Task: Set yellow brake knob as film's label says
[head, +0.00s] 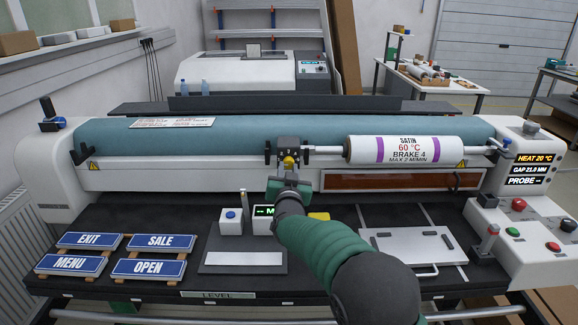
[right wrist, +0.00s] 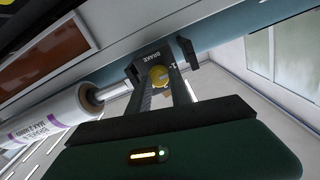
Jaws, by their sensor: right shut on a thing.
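The yellow brake knob (head: 289,162) sits on a dark brake block (head: 291,148) at the left end of the film shaft. My right gripper (head: 289,174) is shut on the knob. In the right wrist view, the knob (right wrist: 159,77) shows between the two fingers, under the word BRAKE; its setting is too small to read. The white film roll (head: 370,153) has purple bands and a label reading SATIN, 60 °C, BRAKE 4, MAX 2 M/MIN. My left gripper is not in view.
The laminator's panel (head: 527,170) reads HEAT 20 °C and GAP 21.0 MM. Red and green buttons (head: 519,204) are at the right. Signs (head: 151,268) reading EXIT, SALE, MENU and OPEN lie at the left. A white framed plate (head: 411,246) lies right of my arm.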

